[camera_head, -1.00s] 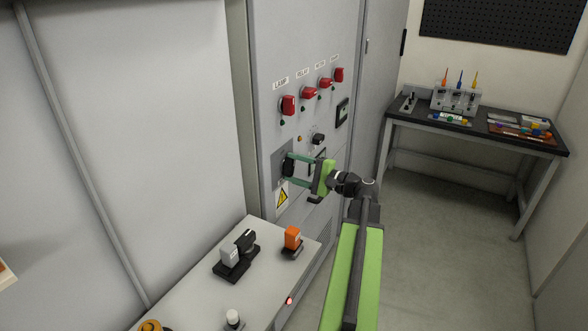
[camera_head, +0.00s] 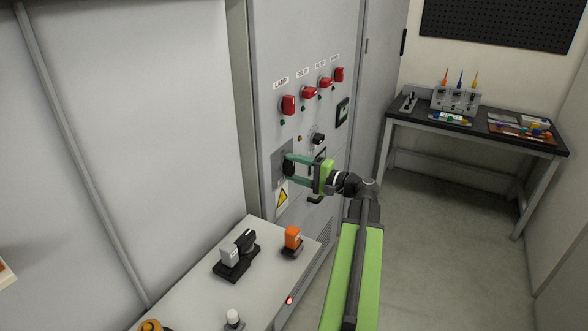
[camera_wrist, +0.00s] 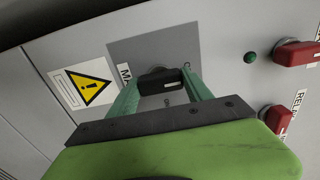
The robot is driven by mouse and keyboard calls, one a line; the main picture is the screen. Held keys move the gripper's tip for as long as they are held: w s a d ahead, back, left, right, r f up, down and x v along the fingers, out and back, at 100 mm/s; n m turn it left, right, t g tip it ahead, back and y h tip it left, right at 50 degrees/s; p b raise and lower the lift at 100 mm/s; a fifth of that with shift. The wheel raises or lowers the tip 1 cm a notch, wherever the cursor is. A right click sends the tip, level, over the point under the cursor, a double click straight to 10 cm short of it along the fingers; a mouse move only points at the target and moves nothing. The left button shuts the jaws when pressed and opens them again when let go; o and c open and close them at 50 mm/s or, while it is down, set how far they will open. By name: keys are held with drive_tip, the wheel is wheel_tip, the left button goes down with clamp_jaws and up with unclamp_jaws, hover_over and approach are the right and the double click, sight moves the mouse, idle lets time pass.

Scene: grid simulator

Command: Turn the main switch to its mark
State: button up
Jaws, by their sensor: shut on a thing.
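The main switch is a black rotary knob (camera_head: 288,167) on a darker grey plate (camera_head: 277,158) on the cabinet front. I cannot make out the mark the knob points to.
Several red switches (camera_head: 310,92) sit above on the cabinet (camera_head: 265,40). A yellow warning label (camera_head: 282,197) is below the plate. A low table (camera_head: 200,290) with a black-and-grey device (camera_head: 236,255) and an orange block (camera_head: 292,238) stands beneath. A workbench (camera_head: 400,118) is at the back right.

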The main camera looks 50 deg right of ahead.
drive_tip(key=o, duration=1.4)
drive_tip(key=shift+c, duration=0.2)
drive_tip(key=shift+s, duration=0.1)
drive_tip(key=v, duration=1.7)
drive_tip(key=shift+s, duration=0.15)
drive_tip(key=shift+f, duration=0.1)
